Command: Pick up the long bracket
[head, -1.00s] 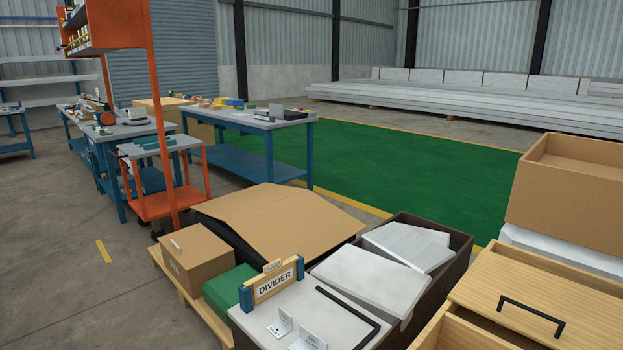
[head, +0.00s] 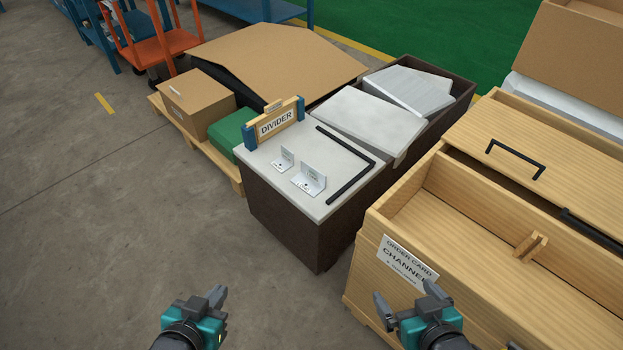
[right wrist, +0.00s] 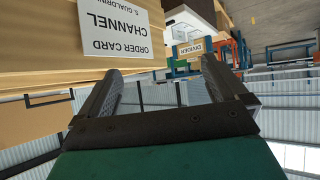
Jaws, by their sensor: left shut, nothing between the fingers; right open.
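Two small pale L-shaped brackets stand on a light grey top (head: 262,172). The smaller bracket (head: 284,160) is further back. The larger bracket (head: 310,181) is nearer the front edge and has small print that I cannot read. A black angled strip (head: 348,160) lies to their right. I cannot tell from the print which piece is called long. My left gripper (head: 217,296) is shut and empty, in front of the brackets and apart from them. My right gripper (head: 407,297) is open and empty before the wooden box; its spread fingers show in the right wrist view (right wrist: 158,85).
A wooden sign reading DIVIDER (head: 277,121) stands at the back edge of the top. A wooden box (head: 470,205) with a CHANNEL order card (head: 407,262) is at right. A cardboard box (head: 197,102) and green block (head: 232,127) sit behind left. Floor at left is clear.

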